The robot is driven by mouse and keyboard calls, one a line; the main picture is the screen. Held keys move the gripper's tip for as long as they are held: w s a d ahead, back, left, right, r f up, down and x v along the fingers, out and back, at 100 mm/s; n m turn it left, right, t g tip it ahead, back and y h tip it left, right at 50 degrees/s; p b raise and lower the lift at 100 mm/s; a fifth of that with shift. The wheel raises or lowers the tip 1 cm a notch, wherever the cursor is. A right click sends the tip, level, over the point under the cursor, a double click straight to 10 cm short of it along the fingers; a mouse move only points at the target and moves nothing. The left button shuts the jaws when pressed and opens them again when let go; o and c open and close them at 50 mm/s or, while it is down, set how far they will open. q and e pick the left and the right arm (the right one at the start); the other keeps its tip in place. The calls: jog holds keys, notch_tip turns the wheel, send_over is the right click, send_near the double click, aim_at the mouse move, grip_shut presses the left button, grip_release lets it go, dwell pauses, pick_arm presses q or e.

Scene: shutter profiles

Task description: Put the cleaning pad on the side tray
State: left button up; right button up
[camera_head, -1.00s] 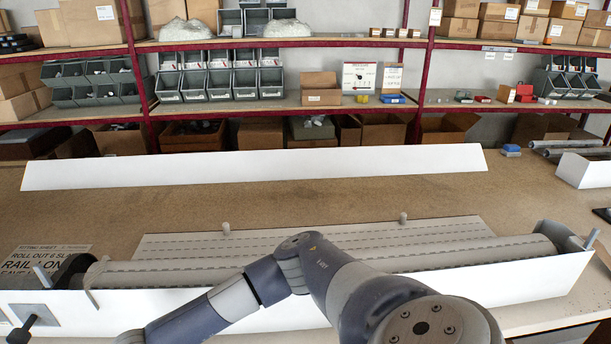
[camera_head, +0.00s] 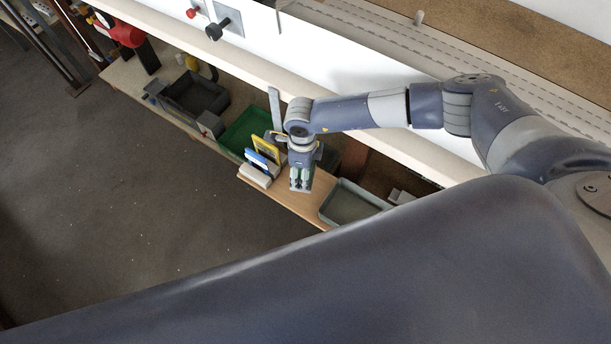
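My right arm comes in from the right, and its gripper (camera_head: 300,186) points down over a light wooden shelf. Its fingers are small and close together; I cannot tell whether they are open or shut. Just left of it, a blue-and-white flat piece (camera_head: 262,160) and a yellow-framed one (camera_head: 267,148) stand tilted by a pale block (camera_head: 255,175). One of them may be the cleaning pad; I cannot tell which. A shallow grey tray (camera_head: 330,212), which may be the side tray, lies to the gripper's right. My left gripper is out of view.
A green tray (camera_head: 240,137) and a dark grey bin (camera_head: 188,97) stand farther left on the shelf. The white bench rail (camera_head: 330,60) runs above. A red-and-black tool (camera_head: 128,38) is at the upper left. The grey floor (camera_head: 110,220) is clear.

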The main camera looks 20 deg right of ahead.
jog(key=shift+f+b, duration=1.7)
jog(key=shift+f, duration=1.15)
jog(key=shift+f, duration=0.15)
jog(key=o, duration=1)
jog(key=shift+o, duration=0.2)
notch_tip(320, 180, up, 12)
jog(key=p, duration=0.9)
jog(key=shift+r, duration=0.25)
jog(key=shift+f, duration=0.1)
